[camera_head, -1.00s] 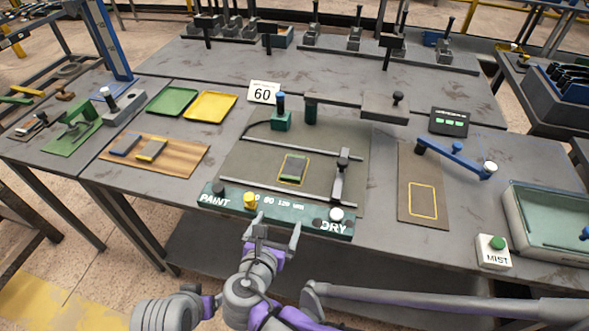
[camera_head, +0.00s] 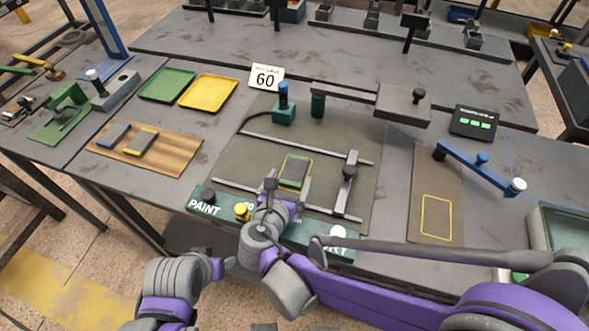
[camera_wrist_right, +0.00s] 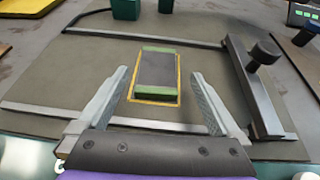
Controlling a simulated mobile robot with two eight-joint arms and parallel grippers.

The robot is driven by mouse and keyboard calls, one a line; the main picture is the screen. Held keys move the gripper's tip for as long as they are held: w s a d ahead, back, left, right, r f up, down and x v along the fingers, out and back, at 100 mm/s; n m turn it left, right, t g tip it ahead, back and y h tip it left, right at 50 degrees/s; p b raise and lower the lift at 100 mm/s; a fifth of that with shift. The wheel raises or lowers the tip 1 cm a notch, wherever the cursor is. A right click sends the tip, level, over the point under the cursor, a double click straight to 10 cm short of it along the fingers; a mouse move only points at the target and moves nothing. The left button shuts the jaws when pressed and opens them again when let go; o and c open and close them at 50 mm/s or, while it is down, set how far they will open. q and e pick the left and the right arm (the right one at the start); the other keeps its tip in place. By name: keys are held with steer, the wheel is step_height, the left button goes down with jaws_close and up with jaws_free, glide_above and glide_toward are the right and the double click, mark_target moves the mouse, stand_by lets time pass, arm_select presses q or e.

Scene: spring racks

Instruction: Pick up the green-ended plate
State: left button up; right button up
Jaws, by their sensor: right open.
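The green-ended plate (camera_head: 294,171) lies flat inside a yellow outline on the grey mat, between two rails. In the right wrist view, the plate (camera_wrist_right: 156,69) is dark grey with a green strip at its far and near ends. My right gripper (camera_head: 288,187) is open and empty at the near end of the plate. In the right wrist view, the open fingers (camera_wrist_right: 160,78) point at the plate, one on each side and apart from it.
A sliding crossbar (camera_head: 347,183) with a dark knob stands right of the plate. The green PAINT panel (camera_head: 219,206) runs along the front edge. A blue-knobbed green block (camera_head: 284,110) stands behind. A second yellow outline (camera_head: 436,217) on a brown board is empty.

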mark_target(296, 164)
steer(key=x, duration=0.6)
steer(key=shift+a, duration=0.15)
jaws_close()
stand_by(0.4)
